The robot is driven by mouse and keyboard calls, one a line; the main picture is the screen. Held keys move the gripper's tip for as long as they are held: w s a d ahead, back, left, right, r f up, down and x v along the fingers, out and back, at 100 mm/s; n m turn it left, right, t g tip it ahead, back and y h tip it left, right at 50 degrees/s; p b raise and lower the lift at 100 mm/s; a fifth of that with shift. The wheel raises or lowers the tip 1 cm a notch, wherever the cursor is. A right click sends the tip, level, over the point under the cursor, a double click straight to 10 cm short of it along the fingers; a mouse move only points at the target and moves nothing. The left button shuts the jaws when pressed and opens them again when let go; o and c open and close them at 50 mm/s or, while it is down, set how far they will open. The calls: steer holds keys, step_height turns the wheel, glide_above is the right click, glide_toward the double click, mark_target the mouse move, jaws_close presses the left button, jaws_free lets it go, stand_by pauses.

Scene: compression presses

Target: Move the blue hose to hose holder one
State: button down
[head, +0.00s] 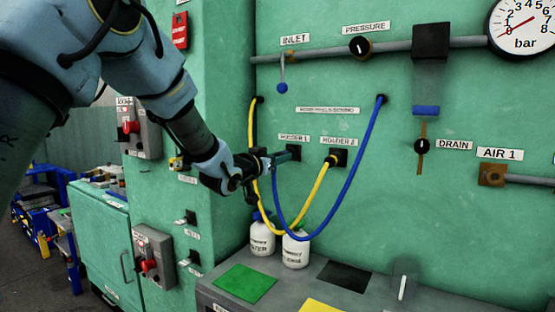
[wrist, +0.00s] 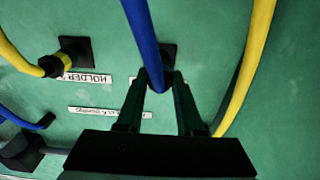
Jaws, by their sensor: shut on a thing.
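The blue hose (head: 352,177) hangs in a loop from an upper right port on the green panel. Its free end rises to my gripper (head: 283,157), at the black hose holder one (head: 293,151) under the "HOLDER 1" label. In the wrist view the blue hose (wrist: 143,40) runs down between the two fingers of my gripper (wrist: 158,82), which are shut on its end. Hose holder one (wrist: 170,52) shows just behind it, partly covered. Whether the hose tip touches the holder or sits in it, I cannot tell.
A yellow hose (head: 318,187) ends at hose holder two (head: 338,158) and loops down beside the blue hose. Two white bottles (head: 296,250) stand below on a grey shelf (head: 235,297) with coloured mats. A drain valve (head: 421,147) and pipes are at right.

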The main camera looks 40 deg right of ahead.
steer(key=shift+w+d, duration=0.15)
steer(key=shift+d, duration=0.45)
steer(key=shift+c, duration=2.3)
jaws_free()
steer(key=b+v, duration=0.3)
steer(key=v, duration=0.7)
steer(key=shift+a, duration=0.35)
